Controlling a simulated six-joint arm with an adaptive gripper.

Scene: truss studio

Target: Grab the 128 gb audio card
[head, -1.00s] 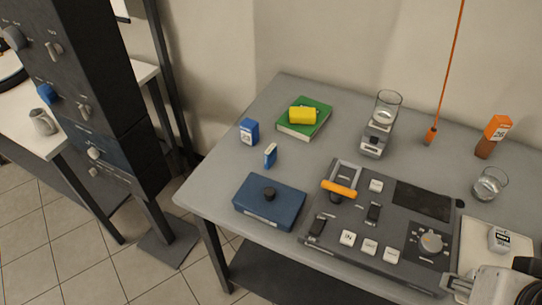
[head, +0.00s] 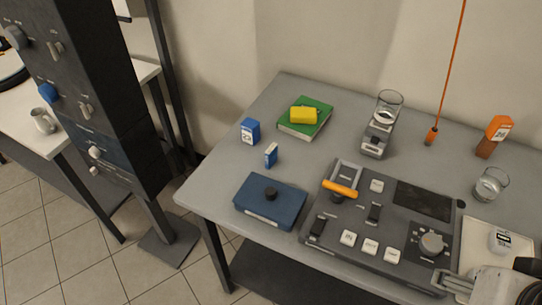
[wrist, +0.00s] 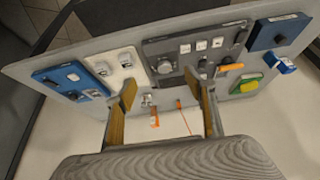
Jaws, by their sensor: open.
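In the head view, a blue labelled card-like block (head: 250,131) stands at the table's left, with a smaller blue one (head: 271,155) in front of it. An orange labelled block (head: 494,137) stands at the back right. A white block (head: 501,240) with a dark label sits on a pale pad at the right. The labels are too small to read, so I cannot tell which is the 128 gb audio card. My gripper (wrist: 164,90) is open and empty above the table in the wrist view. Its end shows at the lower right of the head view.
A grey console (head: 375,235) fills the table's front middle, with a blue box (head: 290,206) left of it. A green book (head: 320,126) carries a yellow block (head: 303,115). An orange rod (head: 441,95) rises at the back.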

